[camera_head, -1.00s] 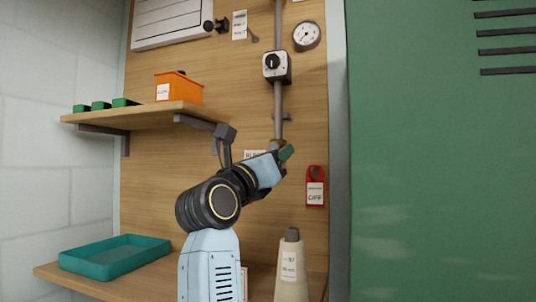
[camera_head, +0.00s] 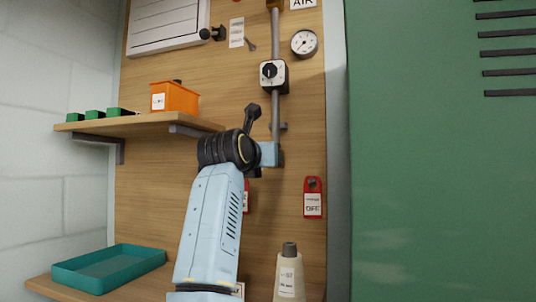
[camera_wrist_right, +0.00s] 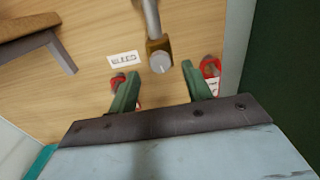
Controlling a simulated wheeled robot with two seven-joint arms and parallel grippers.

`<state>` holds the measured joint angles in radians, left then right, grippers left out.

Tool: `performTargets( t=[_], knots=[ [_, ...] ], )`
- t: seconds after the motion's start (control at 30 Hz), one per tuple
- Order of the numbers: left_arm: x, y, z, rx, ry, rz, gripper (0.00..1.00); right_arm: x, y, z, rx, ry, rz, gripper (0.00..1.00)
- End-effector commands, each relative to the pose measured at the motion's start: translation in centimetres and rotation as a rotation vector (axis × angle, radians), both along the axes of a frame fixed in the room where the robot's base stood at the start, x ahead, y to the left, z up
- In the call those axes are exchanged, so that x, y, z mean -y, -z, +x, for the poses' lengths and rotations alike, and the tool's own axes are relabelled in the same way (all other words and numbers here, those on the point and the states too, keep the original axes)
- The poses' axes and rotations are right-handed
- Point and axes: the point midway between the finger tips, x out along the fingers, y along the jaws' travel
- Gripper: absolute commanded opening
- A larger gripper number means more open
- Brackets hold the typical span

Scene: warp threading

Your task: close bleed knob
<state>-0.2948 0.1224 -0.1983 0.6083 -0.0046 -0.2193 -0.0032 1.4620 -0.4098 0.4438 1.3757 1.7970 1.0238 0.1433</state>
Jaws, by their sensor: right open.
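The bleed knob (camera_wrist_right: 161,63) is a small pale round knob on a brass fitting (camera_wrist_right: 157,46) at the lower end of a grey pipe (camera_wrist_right: 151,15). A "BLEED" label (camera_wrist_right: 123,59) is on the board beside it. My right gripper (camera_wrist_right: 160,68) is open, its green fingertips on either side of the knob in the right wrist view. A gap shows between each finger and the knob, and nothing is held. In the head view, my right arm hides the knob, the label and the fingers. My left gripper is not in view.
Red tags hang left (camera_wrist_right: 118,82) and right (camera_wrist_right: 210,68) of the knob. A wooden shelf (camera_head: 140,125) holds an orange bin (camera_head: 174,98). A bottle (camera_head: 289,274) and teal tray (camera_head: 110,268) stand below. A green cabinet (camera_head: 440,180) is right.

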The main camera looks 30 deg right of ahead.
Motion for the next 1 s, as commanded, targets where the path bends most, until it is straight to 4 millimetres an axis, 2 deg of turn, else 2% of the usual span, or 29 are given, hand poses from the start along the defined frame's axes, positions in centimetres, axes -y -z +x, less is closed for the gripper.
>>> performTargets(
  t=[0.23, 0.6, 0.93, 1.0],
  knots=[
    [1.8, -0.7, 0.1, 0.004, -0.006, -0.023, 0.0, 2.2, -0.1, 1.8, 0.0, 0.001, -0.001, 0.49],
    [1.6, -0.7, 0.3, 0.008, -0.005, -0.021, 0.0, 2.5, 0.1, 2.1, 0.0, 0.0, 0.0, 0.49],
    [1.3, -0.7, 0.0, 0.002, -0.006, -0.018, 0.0, 2.5, 0.1, 2.1, -0.001, 0.0, -0.001, 0.06],
    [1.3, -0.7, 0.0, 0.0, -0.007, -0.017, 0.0, 2.5, 0.1, 2.1, -0.001, 0.001, -0.001, 0.05]
  ],
)
